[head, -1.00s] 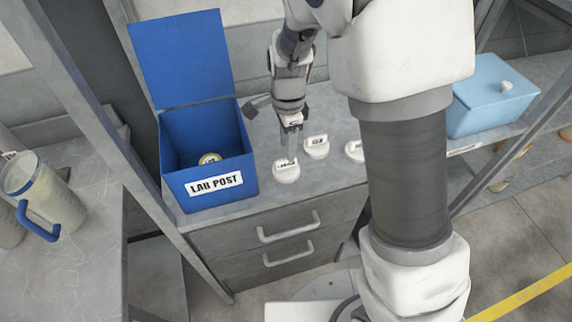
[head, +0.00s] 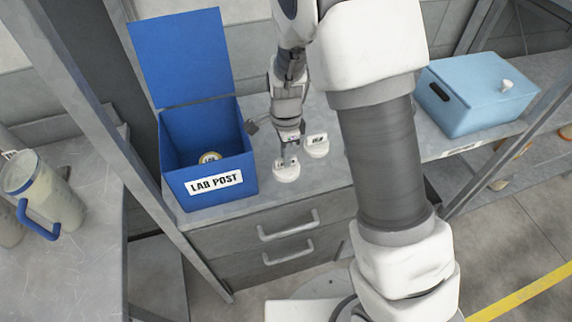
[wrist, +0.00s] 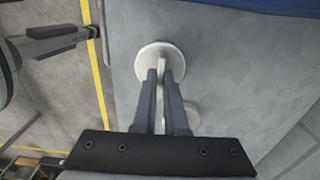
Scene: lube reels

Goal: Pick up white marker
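A round white marker (head: 286,174) with an upright name plate sits on the grey counter, right of the blue LAB POST box (head: 215,185). My gripper (head: 288,158) is down at it, with one finger on each side of the plate. In the wrist view the marker (wrist: 153,57) lies at the fingertips, its thin plate between the two fingers (wrist: 161,78). The fingers stand apart, close to the plate; firm contact does not show. A second white marker (head: 316,146) stands just behind and right. It is partly hidden by a finger in the wrist view (wrist: 192,113).
The blue box has its lid up and a round yellowish piece (head: 210,158) inside. A light blue lidded box (head: 475,98) stands at the right. A shelf post (head: 130,165) rises left of the box. Drawers with handles (head: 288,226) lie below the counter edge.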

